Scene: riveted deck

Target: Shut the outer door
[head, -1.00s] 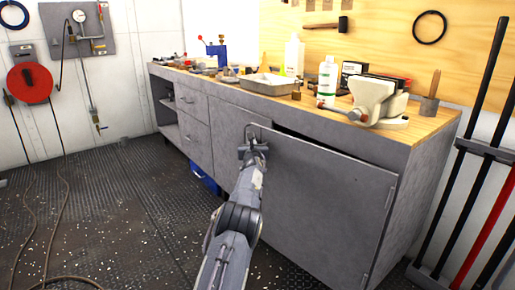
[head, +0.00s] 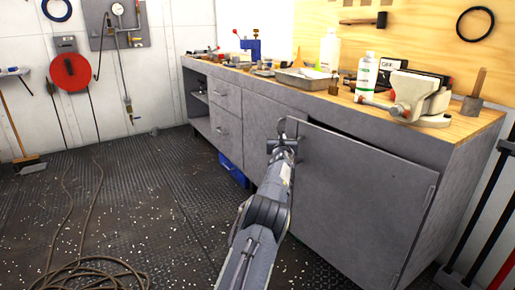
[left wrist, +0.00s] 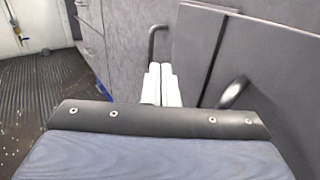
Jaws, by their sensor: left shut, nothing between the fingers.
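The outer door (head: 362,195) is the grey right-hand door of the bench cabinet. It stands slightly ajar, with a dark gap along its top and its free edge on the left. My left gripper (head: 282,142) is at that free edge, close to the handles; contact cannot be told. In the left wrist view its pale fingers (left wrist: 161,85) are shut together and empty. They point at the front beside a neighbouring door's bar handle (left wrist: 157,42). The outer door (left wrist: 268,65) stands to their right, with its own handle (left wrist: 232,92) low. My right gripper is not in view.
The wooden worktop (head: 462,125) carries a vise (head: 415,97), bottles and a metal tray (head: 302,80). A blue box (head: 232,170) is on the floor by the cabinet. A coiled cable (head: 90,272) lies on the floor at left. The deck left of my arm is mostly clear.

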